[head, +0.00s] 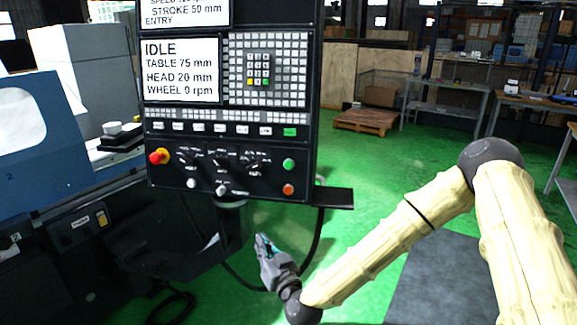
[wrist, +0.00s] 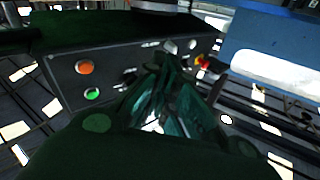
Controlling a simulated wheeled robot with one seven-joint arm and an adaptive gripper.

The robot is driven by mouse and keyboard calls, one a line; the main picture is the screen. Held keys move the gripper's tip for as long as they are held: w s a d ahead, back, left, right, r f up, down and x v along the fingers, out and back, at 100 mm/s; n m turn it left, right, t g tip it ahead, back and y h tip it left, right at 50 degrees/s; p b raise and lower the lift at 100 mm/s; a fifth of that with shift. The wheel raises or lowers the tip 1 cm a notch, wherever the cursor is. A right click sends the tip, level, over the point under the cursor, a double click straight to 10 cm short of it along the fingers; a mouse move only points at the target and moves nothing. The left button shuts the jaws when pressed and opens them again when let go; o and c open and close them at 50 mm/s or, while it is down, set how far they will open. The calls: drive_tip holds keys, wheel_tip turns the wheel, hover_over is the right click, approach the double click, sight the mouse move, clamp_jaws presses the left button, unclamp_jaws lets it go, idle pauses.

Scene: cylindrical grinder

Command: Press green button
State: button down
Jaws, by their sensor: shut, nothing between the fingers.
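The round green button (head: 288,164) sits at the lower right of the black control panel, directly above an orange button (head: 288,189). In the wrist view, the picture is turned over, so the green button (wrist: 92,94) shows below the orange button (wrist: 85,67). My gripper (head: 262,240) is shut and empty. In the head view it is below the panel's lower edge, a little left of the green button in the picture, pointing upward. In the wrist view the fingers (wrist: 158,75) reach toward the panel, beside the green button; I cannot tell the exact gap.
A red emergency knob (head: 158,157) on a yellow base is at the panel's lower left. Several dark knobs and white buttons lie between. A green-lit key (head: 289,132) is in the row above. A dark shelf (head: 333,198) juts out at the panel's lower right.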

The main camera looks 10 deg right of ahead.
sight(289, 167)
drive_tip(key=w+d+r+m+t+h, duration=0.1)
drive_tip(key=w+d+r+t+h, duration=0.1)
drive_tip(key=r, duration=0.7)
drive_tip(key=w+d+r+m+t+h+p, duration=0.1)
drive_tip(key=w+d+r+t, duration=0.2)
drive_tip(key=r, duration=0.6)
drive_tip(key=shift+d+t+h, duration=0.4)
drive_tip(key=shift+d, duration=0.55)
drive_tip(key=shift+w+d+f+b, duration=0.25)
drive_tip(key=shift+w+d, duration=0.25)
drive_tip(key=shift+w, duration=0.85)
drive_tip(key=shift+w+d+f+b, duration=0.1)
drive_tip(key=shift+w+d+f, duration=0.3)
drive_tip(key=shift+w, duration=0.9)
drive_tip(key=shift+w+d+f+b, duration=0.15)
drive_tip(key=shift+w+d, duration=0.45)
drive_tip(key=shift+w, duration=0.75)
drive_tip(key=shift+w+d+f+b, duration=0.1)
drive_tip(key=shift+w+d+b, duration=0.15)
drive_tip(key=shift+w+b, duration=0.5)
drive_tip(key=shift+s, duration=0.1)
drive_tip(key=shift+s+a, duration=0.3)
drive_tip(key=shift+s, duration=0.35)
